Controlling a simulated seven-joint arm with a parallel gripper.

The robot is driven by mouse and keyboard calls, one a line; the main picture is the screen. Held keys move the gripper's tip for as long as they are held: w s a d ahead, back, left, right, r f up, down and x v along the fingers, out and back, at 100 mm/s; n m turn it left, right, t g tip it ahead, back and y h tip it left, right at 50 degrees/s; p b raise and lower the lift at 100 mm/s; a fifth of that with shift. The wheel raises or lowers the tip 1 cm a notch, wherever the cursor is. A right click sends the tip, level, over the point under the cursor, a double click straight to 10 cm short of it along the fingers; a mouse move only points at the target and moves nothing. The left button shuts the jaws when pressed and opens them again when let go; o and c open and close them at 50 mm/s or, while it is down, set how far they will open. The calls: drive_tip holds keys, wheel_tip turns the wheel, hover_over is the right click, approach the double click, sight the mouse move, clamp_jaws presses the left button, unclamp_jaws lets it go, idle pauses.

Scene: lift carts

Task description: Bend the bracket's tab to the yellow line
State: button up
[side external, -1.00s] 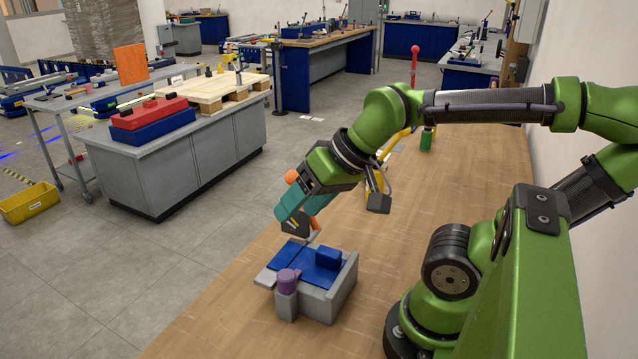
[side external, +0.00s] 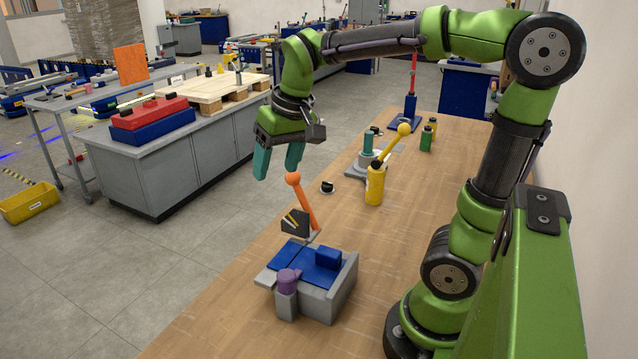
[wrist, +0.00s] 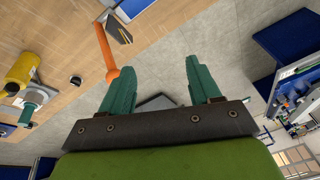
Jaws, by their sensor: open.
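The bending fixture is a grey block (side external: 345,283) with blue plates (side external: 293,262) and a purple knob (side external: 288,281). An orange lever (side external: 305,208) with an orange ball knob (side external: 293,178) stands at its far end, leaning left at the top. Beside it is a black plate (side external: 294,223) with yellow lines. A thin pale strip near the lever's foot may be the bracket's tab; its angle is unclear. My gripper (side external: 276,173) is open and empty, fingers down, above and left of the knob. In the wrist view the knob (wrist: 127,72) is just outside the left finger.
Behind the fixture on the wooden bench (side external: 240,322) stand a yellow bottle (side external: 375,186), a yellow-handled device (side external: 368,145), a small black-and-white round item (side external: 327,187) and green bottles (side external: 427,138). A red-handled tool (side external: 411,105) is farther back. The bench's left edge runs close by the fixture.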

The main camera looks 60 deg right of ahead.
sight(294, 184)
drive_tip(key=shift+w+d+r+m+g+h, duration=1.05)
drive_tip(key=shift+w+d+r+g, duration=1.2)
drive_tip(key=shift+d, duration=1.75)
drive_tip(key=f, duration=0.5)
drive_tip(key=s+d+f, duration=0.1)
drive_tip(key=f, duration=0.4)
drive_tip(key=d+f, duration=0.1)
drive_tip(key=f, duration=0.4)
drive_tip(key=shift+s+d+f, duration=0.2)
drive_tip(key=shift+s+f, duration=0.1)
drive_tip(key=shift+f, duration=0.05)
drive_tip(key=shift+c, duration=0.3)
clamp_jaws()
